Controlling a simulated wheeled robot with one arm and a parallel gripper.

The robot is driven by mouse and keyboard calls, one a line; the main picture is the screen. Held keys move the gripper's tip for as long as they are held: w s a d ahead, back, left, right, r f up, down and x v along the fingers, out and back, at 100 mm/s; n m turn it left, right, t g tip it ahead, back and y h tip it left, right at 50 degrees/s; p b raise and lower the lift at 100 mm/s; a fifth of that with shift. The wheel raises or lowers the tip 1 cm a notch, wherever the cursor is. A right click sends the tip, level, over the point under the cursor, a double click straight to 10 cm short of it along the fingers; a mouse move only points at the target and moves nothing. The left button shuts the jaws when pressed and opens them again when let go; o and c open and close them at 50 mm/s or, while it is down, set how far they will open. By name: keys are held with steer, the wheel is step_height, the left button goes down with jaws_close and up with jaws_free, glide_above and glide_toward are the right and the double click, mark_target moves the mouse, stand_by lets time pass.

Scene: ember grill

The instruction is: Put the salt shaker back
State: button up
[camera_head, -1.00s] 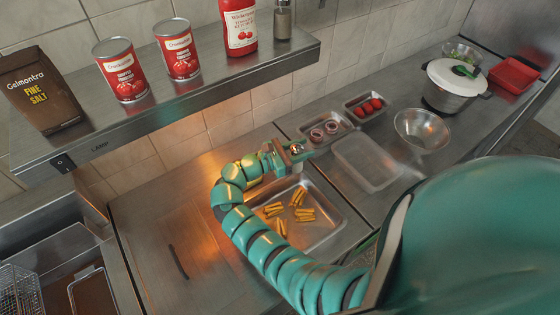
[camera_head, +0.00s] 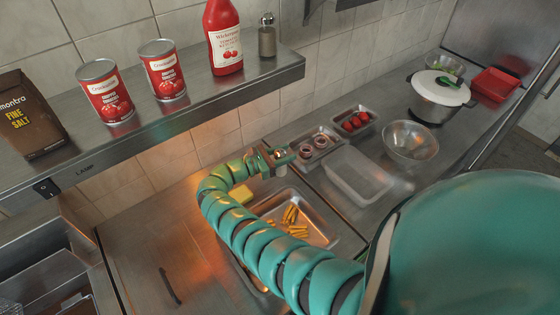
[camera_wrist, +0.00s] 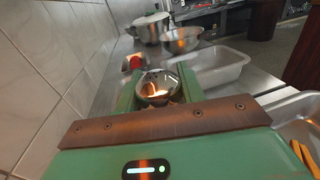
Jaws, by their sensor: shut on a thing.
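My gripper (camera_head: 277,156) is shut on the salt shaker (camera_wrist: 157,90), whose shiny rounded metal top shows between the two green jaws in the wrist view. Most of its body is hidden by the jaws. In the head view the gripper is above the back edge of the metal tray of fries (camera_head: 325,227), below and in front of the wall shelf (camera_head: 205,104). A similar shaker (camera_head: 267,38) with a metal top stands upright on the shelf, right of the red ketchup bottle (camera_head: 224,40).
Two red cans (camera_head: 105,93) and a brown salt bag (camera_head: 28,118) stand on the shelf. Trays of onion rings (camera_head: 318,142) and tomatoes (camera_head: 357,121), an empty clear tray (camera_head: 358,174), a steel bowl (camera_head: 410,143) and a lidded pot (camera_head: 438,97) occupy the counter.

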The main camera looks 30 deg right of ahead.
steer(key=w+d+f+b, duration=0.1)
steer(key=w+f+b, duration=0.3)
steer(key=b, duration=0.8)
steer(key=shift+w+f+b, duration=0.4)
steer(key=shift+f, duration=0.5)
steer(key=shift+d, duration=0.1)
steer(key=f+b, duration=0.1)
steer(key=b, duration=0.1)
steer(key=f+b, duration=0.2)
steer(key=shift+w+d+f+b, duration=0.1)
steer(key=shift+w+f+b, duration=0.1)
steer(key=shift+f+b, duration=0.15)
steer(key=shift+r, duration=0.2)
